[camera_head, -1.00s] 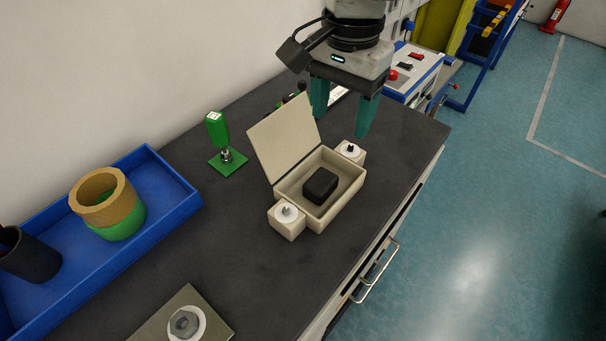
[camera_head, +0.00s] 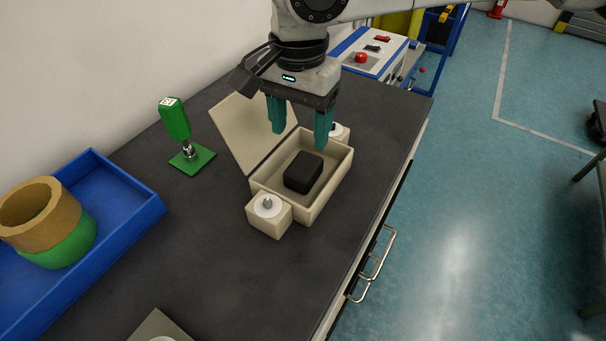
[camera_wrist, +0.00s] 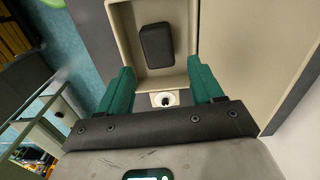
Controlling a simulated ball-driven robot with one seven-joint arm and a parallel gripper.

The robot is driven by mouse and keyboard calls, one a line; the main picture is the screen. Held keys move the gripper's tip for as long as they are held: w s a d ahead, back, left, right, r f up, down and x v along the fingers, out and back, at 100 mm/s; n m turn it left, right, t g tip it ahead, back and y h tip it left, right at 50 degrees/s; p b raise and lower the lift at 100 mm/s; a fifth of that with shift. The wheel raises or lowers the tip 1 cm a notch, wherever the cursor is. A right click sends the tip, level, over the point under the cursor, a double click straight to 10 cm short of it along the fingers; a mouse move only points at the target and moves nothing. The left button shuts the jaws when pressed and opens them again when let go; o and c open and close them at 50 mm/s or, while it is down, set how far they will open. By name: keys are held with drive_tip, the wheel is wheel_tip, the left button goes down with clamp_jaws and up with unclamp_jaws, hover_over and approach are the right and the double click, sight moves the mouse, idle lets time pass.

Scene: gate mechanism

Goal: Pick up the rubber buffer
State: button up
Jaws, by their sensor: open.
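The rubber buffer (camera_head: 303,172) is a black rounded block lying in an open beige box (camera_head: 318,208) with its lid (camera_head: 244,130) tilted up at the left. The buffer also shows in the wrist view (camera_wrist: 157,46), beyond the fingertips. My gripper (camera_head: 299,140) has two teal fingers, spread apart and empty, above the far side of the box. In the wrist view my gripper (camera_wrist: 160,85) has one finger on each side of the box's near part, with the buffer ahead of the gap between them.
White-topped blocks stand at the box's near end (camera_head: 268,210) and far end (camera_head: 337,131). A green-handled tool (camera_head: 176,122) stands on a green plate at the left. A blue tray (camera_head: 130,210) holds a tan and green ring stack (camera_head: 48,222).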

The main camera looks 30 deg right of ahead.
sight(304, 164)
wheel_tip(304, 164, down, 4)
drive_tip(key=shift+r, duration=0.15)
drive_tip(key=shift+d+f+p, duration=0.2)
drive_tip(key=shift+f+p, duration=0.05)
drive_tip(key=shift+f, duration=1.2)
drive_tip(key=shift+d+f+p, duration=0.15)
drive_tip(key=shift+f+p, duration=0.05)
drive_tip(key=shift+f, duration=1.2)
drive_tip(key=shift+c, duration=0.2)
drive_tip(key=c, duration=0.8)
